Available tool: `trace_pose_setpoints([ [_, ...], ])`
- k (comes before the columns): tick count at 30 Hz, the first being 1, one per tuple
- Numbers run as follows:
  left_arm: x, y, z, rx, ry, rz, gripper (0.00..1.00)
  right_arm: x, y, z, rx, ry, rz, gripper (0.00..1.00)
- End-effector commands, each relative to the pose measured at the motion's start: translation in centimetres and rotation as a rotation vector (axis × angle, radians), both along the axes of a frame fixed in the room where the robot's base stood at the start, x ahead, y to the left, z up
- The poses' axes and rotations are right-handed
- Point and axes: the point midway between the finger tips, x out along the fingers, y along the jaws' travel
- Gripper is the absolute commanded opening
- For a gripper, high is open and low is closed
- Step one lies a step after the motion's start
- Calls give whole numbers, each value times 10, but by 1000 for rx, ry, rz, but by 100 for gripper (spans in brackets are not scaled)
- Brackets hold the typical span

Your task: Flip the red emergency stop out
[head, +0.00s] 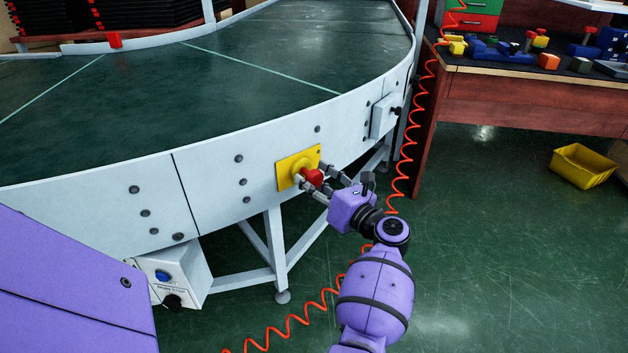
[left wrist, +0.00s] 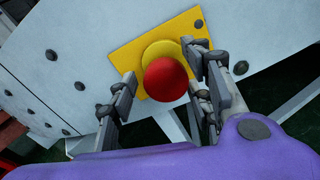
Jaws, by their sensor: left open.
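The red emergency stop (head: 312,178) is a round mushroom button on a yellow plate (head: 286,168) fixed to the conveyor's pale side wall. In the left wrist view the red button (left wrist: 166,79) sits on a yellow round base in front of the yellow plate (left wrist: 124,55). My left gripper (head: 318,182) is at the button, its fingers pointing at the plate. In the left wrist view the open fingers of my left gripper (left wrist: 160,98) stand on either side of the button. A gap shows on the left; contact on the right is unclear. My right gripper is not in view.
The curved conveyor (head: 230,75) has a dark green belt. A control box (head: 176,277) with a blue button hangs below it at the left, and a grey box (head: 384,116) is on the wall at right. A red coiled cable (head: 403,150) hangs nearby. A yellow bin (head: 583,166) lies on the floor.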

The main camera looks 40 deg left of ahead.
Motion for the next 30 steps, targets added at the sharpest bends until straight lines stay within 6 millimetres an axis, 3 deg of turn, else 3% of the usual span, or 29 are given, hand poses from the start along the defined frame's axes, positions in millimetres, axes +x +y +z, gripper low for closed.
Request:
trace_pose_setpoints([
  [5, -2, -12, -1, -2, 0, -1, 46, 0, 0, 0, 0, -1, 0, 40],
  [19, -19, -101, -1, -2, 1, 0, 46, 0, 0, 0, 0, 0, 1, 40],
  [24, -22, -116, 0, -1, 1, 0, 46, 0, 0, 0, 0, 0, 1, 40],
  [30, -23, -119, 0, 0, 0, 1, 46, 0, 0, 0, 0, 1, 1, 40],
])
